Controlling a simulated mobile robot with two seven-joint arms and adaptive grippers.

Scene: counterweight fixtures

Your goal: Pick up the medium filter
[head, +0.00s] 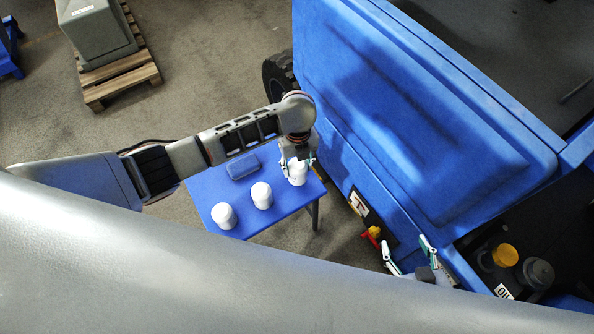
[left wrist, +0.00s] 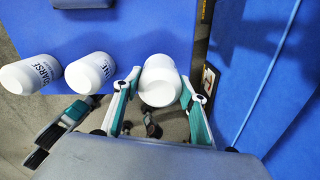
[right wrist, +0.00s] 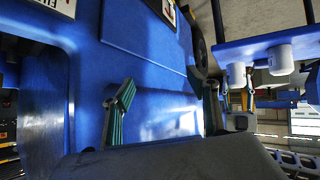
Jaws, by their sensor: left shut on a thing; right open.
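Three white cylindrical filters stand on a small blue table (head: 228,189). My left gripper (head: 297,162) is shut on the rightmost white filter (head: 298,176), near the table's right edge. The left wrist view shows this filter (left wrist: 160,82) between the two fingers, with no label visible; I cannot tell whether it still touches the table. The filter beside it (left wrist: 90,73) shows the letters "INE". The leftmost filter (left wrist: 26,76) shows "ARSE". My right gripper (head: 409,256) is open and empty by the blue machine; its spread fingers also show in the right wrist view (right wrist: 165,108).
A dark blue-grey block (head: 242,167) lies on the table behind the filters. The large blue machine (head: 420,110) stands close on the right. A yellow cap (head: 504,255) and a grey cap (head: 538,272) sit on it. A pallet with a grey case (head: 98,35) stands at upper left.

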